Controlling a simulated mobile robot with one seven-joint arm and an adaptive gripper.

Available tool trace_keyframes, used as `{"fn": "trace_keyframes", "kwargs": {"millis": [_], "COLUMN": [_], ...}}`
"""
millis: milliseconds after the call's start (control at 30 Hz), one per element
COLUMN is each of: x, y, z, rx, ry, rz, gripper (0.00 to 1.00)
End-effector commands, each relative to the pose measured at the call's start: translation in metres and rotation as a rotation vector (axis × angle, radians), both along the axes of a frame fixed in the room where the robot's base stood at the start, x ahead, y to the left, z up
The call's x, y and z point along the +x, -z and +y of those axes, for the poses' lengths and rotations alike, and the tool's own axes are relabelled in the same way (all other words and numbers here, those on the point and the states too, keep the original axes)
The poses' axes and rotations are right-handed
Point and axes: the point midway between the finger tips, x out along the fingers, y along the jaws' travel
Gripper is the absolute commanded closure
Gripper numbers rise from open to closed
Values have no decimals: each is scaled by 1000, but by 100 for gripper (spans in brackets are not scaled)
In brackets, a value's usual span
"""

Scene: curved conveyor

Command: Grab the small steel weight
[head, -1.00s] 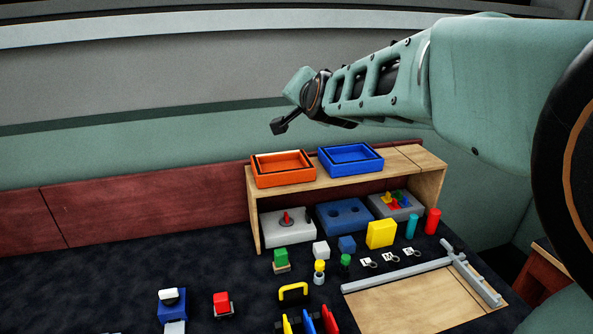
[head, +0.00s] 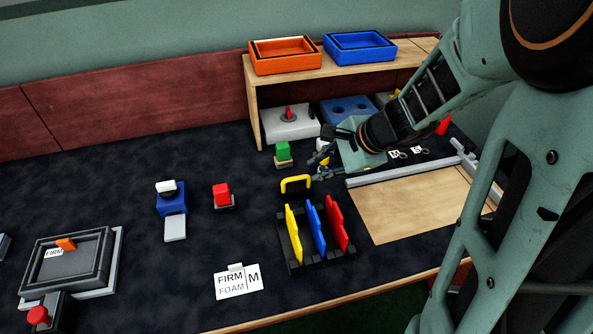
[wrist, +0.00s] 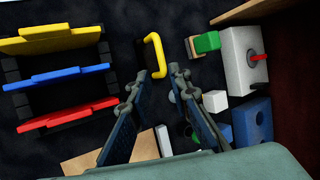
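My gripper (head: 316,166) is low over the table, pointing left in the head view, just behind the yellow handle (head: 296,182). In the wrist view its two fingers (wrist: 159,73) are spread, with dark table between them. A small grey round piece (wrist: 173,96) shows partly behind the right finger; I cannot tell whether it is the steel weight. In the head view a small yellow-topped piece (head: 325,160) is mostly hidden by the fingers. Tags marked M (head: 394,155) and S (head: 416,150) lie beside small rings, right of my wrist. No steel weight is clearly identifiable.
A rack with yellow, blue and red plates (head: 318,262) stands in front of the gripper. A wooden board (head: 405,205) lies right. Dark table at left is partly clear.

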Motion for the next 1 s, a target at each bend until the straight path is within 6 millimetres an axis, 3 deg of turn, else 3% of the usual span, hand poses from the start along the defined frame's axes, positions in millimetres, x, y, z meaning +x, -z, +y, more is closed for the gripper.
{"fn": "trace_keyframes", "kwargs": {"millis": [233, 467, 700, 1000], "x": [12, 20, 32, 38], "y": [33, 47, 73, 83], "z": [19, 28, 48, 55], "rx": [5, 4, 3, 4], "ry": [0, -1, -1, 1], "rz": [7, 4, 6, 2], "gripper": [82, 82, 82, 82]}}
